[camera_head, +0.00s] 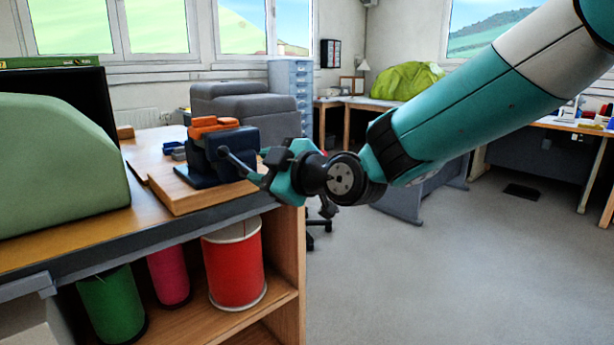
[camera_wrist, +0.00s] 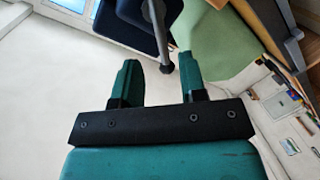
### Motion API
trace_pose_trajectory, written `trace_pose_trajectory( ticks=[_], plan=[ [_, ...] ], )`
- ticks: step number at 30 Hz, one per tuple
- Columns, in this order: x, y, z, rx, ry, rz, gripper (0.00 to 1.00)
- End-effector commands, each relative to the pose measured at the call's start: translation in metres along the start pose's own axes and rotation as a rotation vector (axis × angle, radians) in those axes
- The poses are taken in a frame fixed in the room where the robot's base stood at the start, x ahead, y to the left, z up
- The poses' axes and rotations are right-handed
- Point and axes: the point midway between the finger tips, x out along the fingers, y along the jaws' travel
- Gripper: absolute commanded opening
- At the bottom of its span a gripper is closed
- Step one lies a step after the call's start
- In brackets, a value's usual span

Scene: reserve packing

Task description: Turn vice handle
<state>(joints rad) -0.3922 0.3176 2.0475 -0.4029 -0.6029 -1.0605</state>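The vice (camera_head: 200,160) is dark blue with orange parts on top. It stands upright on a wooden board at the bench's right end. Its dark rod-shaped handle (camera_head: 238,163) slants down toward my gripper (camera_head: 264,167), which is right beside it. In the wrist view, the grey handle (camera_wrist: 157,30) ends in a dark knob that shows between the tips of my open gripper (camera_wrist: 159,66). Part of the vice also shows there at top (camera_wrist: 128,22).
The wooden board (camera_head: 205,196) lies on the bench top. A rounded green object (camera_head: 60,165) stands at left on the bench. Red (camera_head: 234,268), pink and green rolls sit on the shelf below. Grey padded blocks (camera_head: 245,108) are behind. Open floor lies to the right.

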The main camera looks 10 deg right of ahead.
Motion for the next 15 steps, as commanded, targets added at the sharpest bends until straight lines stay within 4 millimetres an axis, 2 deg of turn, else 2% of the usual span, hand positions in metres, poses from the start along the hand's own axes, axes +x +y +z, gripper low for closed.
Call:
trace_pose_trajectory(
  ticks=[3, 9, 15],
  plan=[
    [-0.033, -0.001, 0.001, 0.001, 0.0, 0.002, 0.39],
    [-0.081, 0.0, 0.001, 0.0, 0.0, 0.003, 0.39],
    [-0.11, -0.001, 0.0, 0.0, 0.001, 0.0, 0.39]
  ],
)
